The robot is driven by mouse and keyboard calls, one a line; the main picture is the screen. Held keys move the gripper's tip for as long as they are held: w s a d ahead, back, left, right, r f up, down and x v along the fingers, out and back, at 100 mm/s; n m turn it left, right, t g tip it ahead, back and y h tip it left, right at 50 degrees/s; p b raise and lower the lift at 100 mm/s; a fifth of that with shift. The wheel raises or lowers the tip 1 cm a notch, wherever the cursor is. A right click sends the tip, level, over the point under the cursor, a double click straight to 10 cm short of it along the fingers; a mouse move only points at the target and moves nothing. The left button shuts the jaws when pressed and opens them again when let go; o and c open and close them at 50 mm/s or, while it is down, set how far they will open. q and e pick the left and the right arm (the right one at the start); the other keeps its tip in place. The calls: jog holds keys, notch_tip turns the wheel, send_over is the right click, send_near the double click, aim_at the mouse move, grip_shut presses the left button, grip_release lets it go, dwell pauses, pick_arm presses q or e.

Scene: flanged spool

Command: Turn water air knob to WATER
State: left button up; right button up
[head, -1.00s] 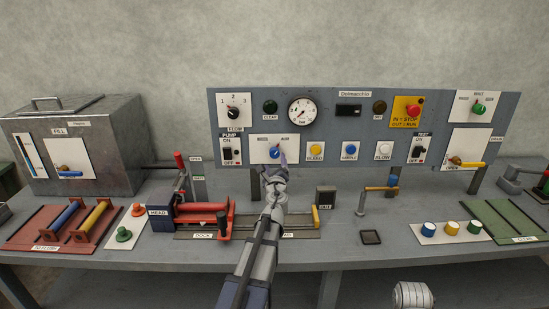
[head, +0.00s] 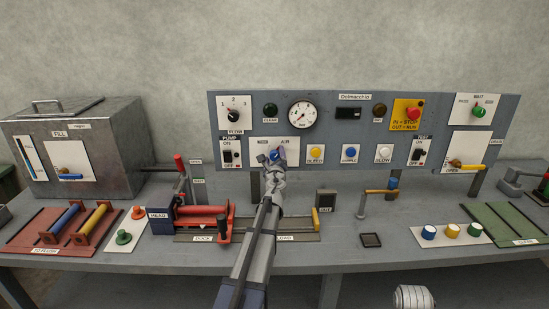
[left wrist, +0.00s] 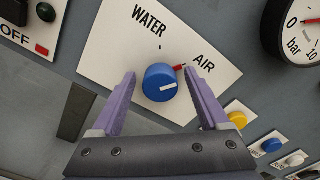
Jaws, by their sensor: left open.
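The water/air knob (head: 274,155) is blue and sits on a white plate (head: 294,143) on the grey panel. In the left wrist view the knob (left wrist: 160,83) has a white pointer line facing right, toward the AIR side. The WATER label (left wrist: 149,20) is above it, and a red mark (left wrist: 181,67) is by the AIR label (left wrist: 203,61). My left gripper (head: 277,158) is open in front of the plate. In the left wrist view its fingers (left wrist: 160,82) stand on either side of the knob, with gaps visible. My right gripper is not in view.
A pressure gauge (head: 302,114) is above the plate. A pump switch (head: 228,155) is on the left, and yellow (head: 315,152), blue (head: 349,152) and white (head: 384,152) buttons are on the right. A red-ended fixture (head: 205,215) stands on the bench below.

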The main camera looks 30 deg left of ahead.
pick_arm(q)
grip_shut()
dwell(0.6)
jog(key=n, duration=0.6)
jog(key=shift+n, duration=0.4)
jog(key=n, duration=0.3)
jog(key=shift+f+n, duration=0.1)
jog(key=shift+n, duration=1.8)
jog(key=shift+s+n, duration=0.1)
jog(key=shift+n, duration=0.2)
grip_release()
